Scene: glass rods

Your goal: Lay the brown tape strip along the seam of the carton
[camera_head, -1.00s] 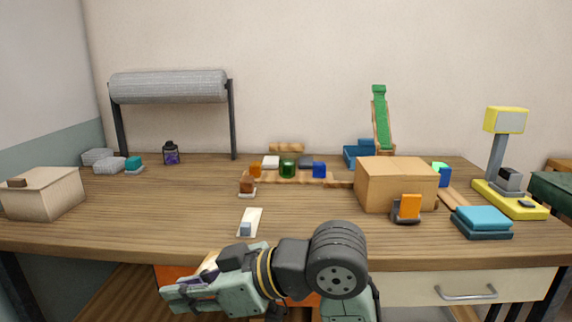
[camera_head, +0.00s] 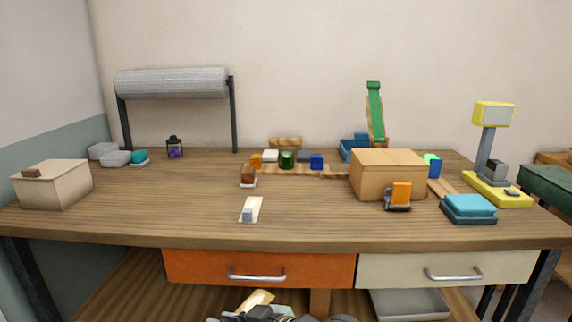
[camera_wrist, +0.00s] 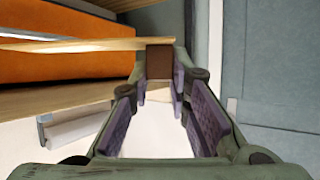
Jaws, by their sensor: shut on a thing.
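My gripper (camera_wrist: 160,85) is shut on a small brown piece in the wrist view, which looks like the brown tape strip (camera_wrist: 160,62); its full length is unclear. In the head view only the top of my gripper shows at the bottom edge, below the desk top, with a tan piece (camera_head: 257,298) at it. A cardboard carton (camera_head: 388,175) stands closed on the right half of the desk. A paler box (camera_head: 52,187) with a small brown block on top stands at the far left. The held piece is well apart from both boxes.
The desk (camera_head: 320,225) has an orange drawer (camera_head: 258,268) and a cream drawer below its front edge. An orange block in a dark holder (camera_head: 398,197) stands in front of the carton, blue pads (camera_head: 469,208) to its right.

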